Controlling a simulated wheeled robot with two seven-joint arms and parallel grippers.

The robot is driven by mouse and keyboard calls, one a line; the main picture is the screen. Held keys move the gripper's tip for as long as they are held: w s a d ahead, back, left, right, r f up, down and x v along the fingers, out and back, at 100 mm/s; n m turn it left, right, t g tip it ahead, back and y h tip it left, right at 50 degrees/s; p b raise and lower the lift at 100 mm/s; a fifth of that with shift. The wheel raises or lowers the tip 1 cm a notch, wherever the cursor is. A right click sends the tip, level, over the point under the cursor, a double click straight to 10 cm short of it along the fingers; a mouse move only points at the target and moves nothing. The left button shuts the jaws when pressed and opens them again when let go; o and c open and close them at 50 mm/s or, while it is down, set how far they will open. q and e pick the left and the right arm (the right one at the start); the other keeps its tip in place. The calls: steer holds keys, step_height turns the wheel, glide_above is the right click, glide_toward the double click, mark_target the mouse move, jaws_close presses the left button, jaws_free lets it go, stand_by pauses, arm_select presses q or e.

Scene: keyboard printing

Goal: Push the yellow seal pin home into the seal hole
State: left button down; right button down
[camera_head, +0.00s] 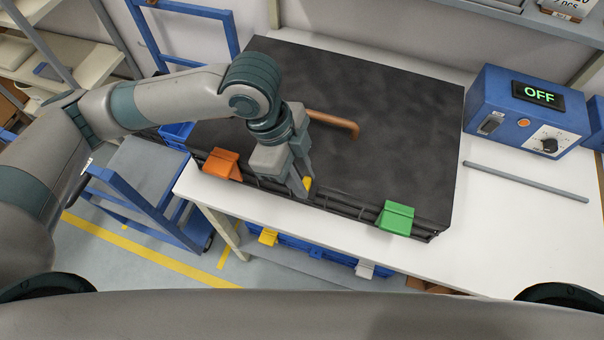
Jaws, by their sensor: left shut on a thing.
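The yellow seal pin (307,183) shows as a small yellow piece between the fingertips of my left gripper (303,188). My left gripper points down at the front edge of the large dark block (400,110) on the white table and is shut on the pin. The seal hole cannot be made out; the gripper covers that part of the front edge. I cannot tell how deep the pin sits. My right gripper is not in view.
An orange clip (222,164) and a green clip (395,218) sit on the block's front edge, either side of my left gripper. A copper-coloured bent rod (335,122) lies behind it. A blue box reading OFF (527,110) and a grey bar (525,181) are at right.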

arm_select(q)
steer(key=shift+f, duration=0.2)
stand_by(0.6)
steer(key=c, duration=1.4)
jaws_free()
step_height(320, 180, up, 6)
steer(key=p, duration=0.7)
